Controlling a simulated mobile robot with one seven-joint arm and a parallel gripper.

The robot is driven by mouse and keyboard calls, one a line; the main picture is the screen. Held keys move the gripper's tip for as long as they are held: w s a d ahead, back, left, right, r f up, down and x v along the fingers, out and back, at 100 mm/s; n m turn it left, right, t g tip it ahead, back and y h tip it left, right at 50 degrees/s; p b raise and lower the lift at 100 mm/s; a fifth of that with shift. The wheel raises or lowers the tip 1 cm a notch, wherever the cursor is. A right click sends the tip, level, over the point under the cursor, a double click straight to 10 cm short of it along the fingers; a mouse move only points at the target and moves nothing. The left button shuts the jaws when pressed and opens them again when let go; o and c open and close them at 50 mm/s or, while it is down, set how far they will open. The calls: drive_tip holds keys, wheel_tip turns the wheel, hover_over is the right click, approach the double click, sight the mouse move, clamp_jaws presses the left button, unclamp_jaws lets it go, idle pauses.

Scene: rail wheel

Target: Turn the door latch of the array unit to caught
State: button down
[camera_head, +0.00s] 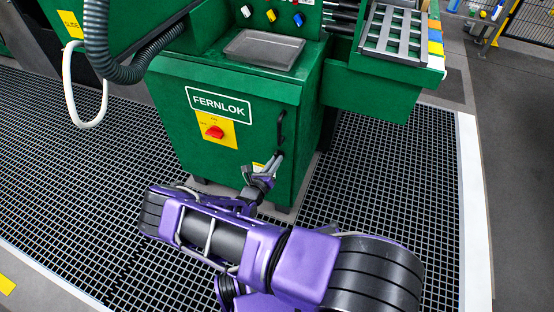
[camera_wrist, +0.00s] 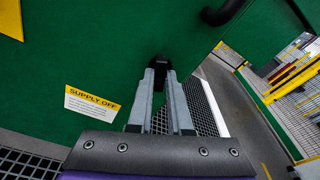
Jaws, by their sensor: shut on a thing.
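The array unit is a green cabinet (camera_head: 240,130) with a FERNLOK plate and a door facing me. The door latch (camera_wrist: 160,62) is a small dark piece at the door's right edge in the wrist view, partly hidden by my fingers. My gripper (camera_wrist: 161,76) has its two grey fingers closed on the latch. In the head view my gripper (camera_head: 276,160) is low on the right side of the door, below the black door handle (camera_head: 281,129). The latch itself is too small and covered there to tell its angle.
A red rotary switch (camera_head: 214,132) on a yellow plate is left of the handle. A SUPPLY OFF label (camera_wrist: 92,103) is left of my fingers. A grey tray (camera_head: 262,50) lies on top. Grated floor (camera_head: 390,170) is open to the right.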

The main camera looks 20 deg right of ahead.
drive_tip(key=n, duration=0.3)
drive_tip(key=shift+n+h, duration=0.3)
drive_tip(key=shift+a+f+n+h, duration=0.1)
drive_tip(key=shift+n+h, duration=0.3)
drive_tip(key=shift+n, duration=1.7)
drive_tip(key=n, duration=0.4)
drive_tip(key=shift+f+h, duration=0.1)
drive_tip(key=shift+h, duration=0.3)
drive_tip(key=c, duration=0.7)
unclamp_jaws()
drive_tip(key=shift+s+d+v, duration=0.15)
drive_tip(key=shift+v, duration=1)
drive_tip(key=shift+s+d+v, duration=0.1)
drive_tip(key=shift+v, duration=1.05)
drive_tip(key=shift+s+d+v, duration=0.15)
drive_tip(key=shift+v, duration=1)
